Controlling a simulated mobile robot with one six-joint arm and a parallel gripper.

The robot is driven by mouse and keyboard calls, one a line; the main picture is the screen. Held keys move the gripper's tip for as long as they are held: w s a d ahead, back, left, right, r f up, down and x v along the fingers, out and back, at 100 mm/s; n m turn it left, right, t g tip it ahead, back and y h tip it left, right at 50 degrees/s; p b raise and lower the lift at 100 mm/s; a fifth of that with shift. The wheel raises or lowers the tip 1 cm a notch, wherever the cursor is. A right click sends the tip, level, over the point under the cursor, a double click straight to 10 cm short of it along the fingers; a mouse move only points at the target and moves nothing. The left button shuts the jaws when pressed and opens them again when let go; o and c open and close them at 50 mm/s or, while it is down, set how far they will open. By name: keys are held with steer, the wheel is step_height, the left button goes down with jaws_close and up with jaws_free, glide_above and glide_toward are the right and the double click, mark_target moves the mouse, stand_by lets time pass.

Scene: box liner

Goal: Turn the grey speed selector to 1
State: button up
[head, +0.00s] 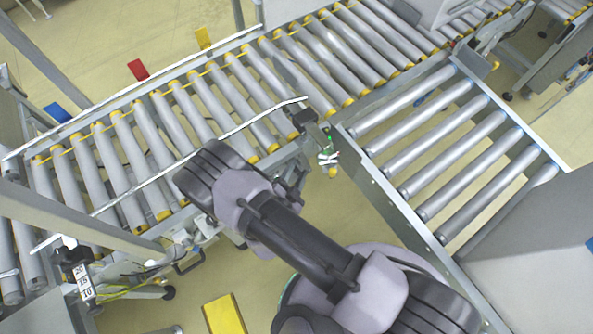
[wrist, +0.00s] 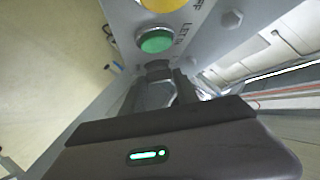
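In the wrist view, my gripper (wrist: 160,75) points at a grey panel with a green button (wrist: 156,40) and part of a larger yellow control (wrist: 163,4) above it. Its two dark fingers stand apart, with their tips just below the green button. A dark grey piece (wrist: 158,67) shows between the tips; it may be the speed selector, but its marks and setting cannot be read. I cannot tell whether the fingers touch it. In the head view my gripper is not clearly made out. A small control post (head: 327,150) with green, white and yellow parts stands beside the rollers.
A long roller conveyor (head: 225,98) runs across the head view, and a second roller section (head: 440,150) branches off at right. A yellow block (head: 224,314) lies on the floor. A post with number labels (head: 84,280) stands at lower left. Steel frames flank the open floor.

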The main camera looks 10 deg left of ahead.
jaws_close()
steer(key=n+y, duration=0.1)
steer(key=n+t+y, duration=0.1)
steer(key=n+y, duration=0.1)
steer(key=shift+d+f+n+t+p, duration=0.15)
steer(key=shift+d+n+t+p, duration=0.15)
steer(key=shift+d, duration=0.05)
steer(key=shift+n+y+p, duration=0.9)
steer(key=shift+n+p, duration=0.05)
steer(key=shift+n, duration=0.05)
steer(key=shift+d+n+t+y+p, duration=0.1)
steer(key=shift+n+t+y+p, duration=0.2)
steer(key=shift+n+y+p, duration=0.25)
steer(key=shift+f+n, duration=0.15)
steer(key=shift+n, duration=0.1)
steer(key=shift+o, duration=1.5)
jaws_free()
